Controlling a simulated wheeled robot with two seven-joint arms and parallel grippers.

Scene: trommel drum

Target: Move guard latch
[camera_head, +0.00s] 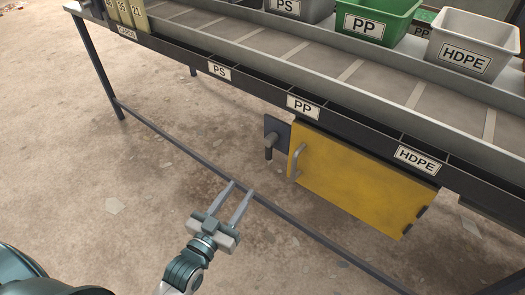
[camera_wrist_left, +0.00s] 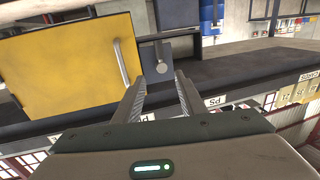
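The guard latch (camera_head: 270,147) is a dark knob or short handle on a dark square plate below the table edge, just left of the yellow guard panel (camera_head: 360,186). The panel has a grey bar handle (camera_head: 297,160) near its left edge. My left gripper (camera_head: 242,187) is open and empty, in front of the latch and below-left of it in the head view, apart from it. In the left wrist view the latch (camera_wrist_left: 162,67) shows between and just beyond the spread fingertips (camera_wrist_left: 159,78), with the yellow panel (camera_wrist_left: 65,65) to the left. My right gripper is not in view.
A long table rail (camera_head: 250,85) with PS, PP and HDPE labels runs above. Grey and green bins (camera_head: 382,22) stand on top. A low crossbar (camera_head: 180,145) runs between the legs near my gripper. The floor in front is clear.

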